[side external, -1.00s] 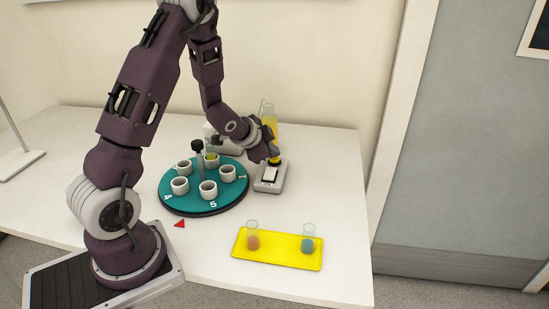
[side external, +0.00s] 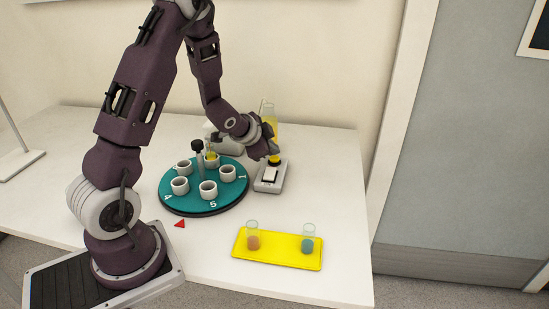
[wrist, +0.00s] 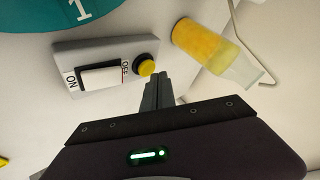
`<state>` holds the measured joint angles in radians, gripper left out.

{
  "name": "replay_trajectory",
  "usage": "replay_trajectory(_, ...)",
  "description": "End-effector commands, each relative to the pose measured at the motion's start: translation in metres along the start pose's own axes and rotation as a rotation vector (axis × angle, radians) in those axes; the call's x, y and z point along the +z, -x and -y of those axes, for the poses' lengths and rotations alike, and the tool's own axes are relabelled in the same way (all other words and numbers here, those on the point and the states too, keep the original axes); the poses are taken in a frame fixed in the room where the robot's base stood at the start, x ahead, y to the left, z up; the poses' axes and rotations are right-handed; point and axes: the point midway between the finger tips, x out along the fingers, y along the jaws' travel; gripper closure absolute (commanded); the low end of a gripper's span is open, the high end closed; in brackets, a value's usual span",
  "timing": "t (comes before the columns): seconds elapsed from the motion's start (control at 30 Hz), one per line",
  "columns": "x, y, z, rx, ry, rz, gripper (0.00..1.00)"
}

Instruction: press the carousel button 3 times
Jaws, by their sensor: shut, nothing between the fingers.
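The carousel (side external: 205,200) is a round teal turntable with numbered places and several white cups. Beside it on the right stands a grey control box (side external: 268,184) with a white rocker switch. The round yellow button (wrist: 147,68) in a black collar sits at the OFF end of the box in the wrist view. It also shows in the side view (side external: 275,160), partly covered by my gripper. My gripper (wrist: 158,78) is shut and empty. Its fingertips are right by the button; in the wrist view a sliver of space seems to show, and I cannot tell if they touch.
A flask of yellow juice (wrist: 205,45) stands close behind the box. A yellow tray (side external: 277,262) with two small glasses lies in front. A red triangle (side external: 180,224) marks the table before the carousel. The table's right front is otherwise clear.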

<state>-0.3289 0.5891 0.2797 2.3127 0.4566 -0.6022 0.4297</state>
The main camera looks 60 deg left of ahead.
Motion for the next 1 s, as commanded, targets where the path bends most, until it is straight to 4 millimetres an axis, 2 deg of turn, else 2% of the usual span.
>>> replay_trajectory(0.4,-0.005,0.006,0.005,-0.002,0.000,-0.002,1.00)
replay_trajectory(0.8,-0.025,0.033,0.025,-0.002,0.000,-0.004,1.00)
replay_trajectory(1.0,-0.029,0.039,0.029,-0.001,0.000,-0.001,1.00)
